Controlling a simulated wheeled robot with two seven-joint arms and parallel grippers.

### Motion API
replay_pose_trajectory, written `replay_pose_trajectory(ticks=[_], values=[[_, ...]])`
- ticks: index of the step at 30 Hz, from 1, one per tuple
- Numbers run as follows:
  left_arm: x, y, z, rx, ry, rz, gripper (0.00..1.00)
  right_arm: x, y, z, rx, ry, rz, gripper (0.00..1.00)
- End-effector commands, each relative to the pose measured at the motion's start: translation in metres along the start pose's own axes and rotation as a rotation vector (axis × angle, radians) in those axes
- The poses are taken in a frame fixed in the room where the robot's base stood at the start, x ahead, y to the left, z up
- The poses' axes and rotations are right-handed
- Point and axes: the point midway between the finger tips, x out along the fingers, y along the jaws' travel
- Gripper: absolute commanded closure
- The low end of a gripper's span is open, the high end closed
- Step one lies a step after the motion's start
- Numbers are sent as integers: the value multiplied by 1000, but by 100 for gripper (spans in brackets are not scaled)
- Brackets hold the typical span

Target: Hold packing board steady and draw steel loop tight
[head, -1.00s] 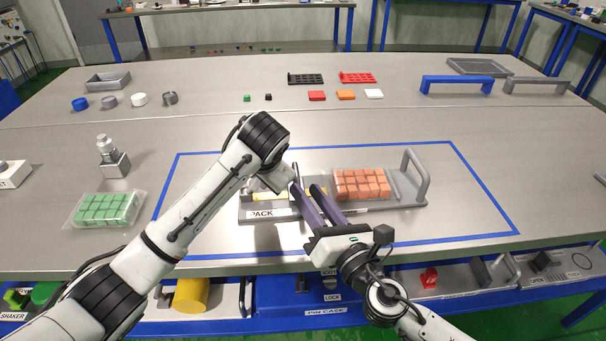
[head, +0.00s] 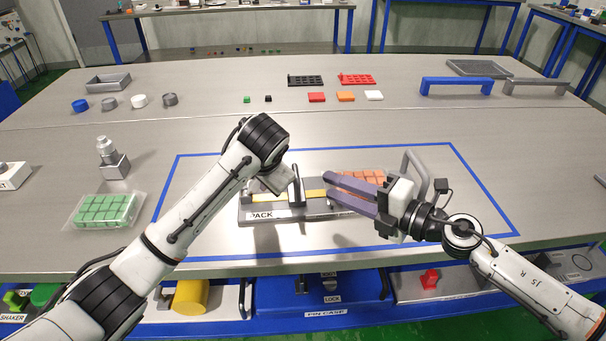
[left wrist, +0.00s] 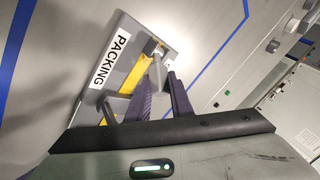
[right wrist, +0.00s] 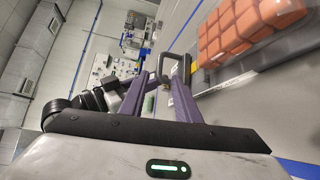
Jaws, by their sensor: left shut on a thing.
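The packing board (head: 290,216) lies inside the blue outline, with a yellow strip (head: 316,193) along it. The dark steel loop (head: 297,187) stands upright on it. In the right wrist view the loop (right wrist: 174,62) shows beyond the fingertips. My left gripper (head: 277,182) is at the board's left end; in the left wrist view its fingers (left wrist: 158,88) are closed around a grey upright part, apparently the board's handle, mostly hidden. My right gripper (head: 328,186) is open and empty, right of the loop, fingers pointing at it, apart from it.
Orange cubes (head: 362,176) sit on the board, partly behind my right fingers. A grey handle (head: 417,172) rises at its right end. A tray of green cubes (head: 105,210) and a metal fixture (head: 112,160) stand left.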

Motion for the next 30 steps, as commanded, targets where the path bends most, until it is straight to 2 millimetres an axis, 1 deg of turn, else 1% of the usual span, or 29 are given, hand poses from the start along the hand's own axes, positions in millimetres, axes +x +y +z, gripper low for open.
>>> replay_pose_trajectory(ticks=[1,6,9,12,15,18,27,29,30], values=[[-1,0,-1,0,2,-1,100,12,2,-1,0,1,3,70],[-1,0,-1,0,2,-1,100,48,2,-1,1,1,4,70],[-1,0,-1,0,2,-1,100,66,2,-1,0,0,3,70],[-1,0,-1,0,2,-1,100,80,1,0,0,-1,2,70],[-1,0,-1,0,2,-1,100,89,1,0,-2,0,1,70],[-1,-1,-1,0,2,-1,100,93,1,0,-2,0,1,70],[0,-1,-1,0,2,-1,100,95,0,0,-2,-1,1,70],[0,-1,-1,0,2,-1,100,95,0,0,-2,-1,1,81],[0,-1,-1,0,2,-1,100,95,0,0,-2,-1,1,87]])
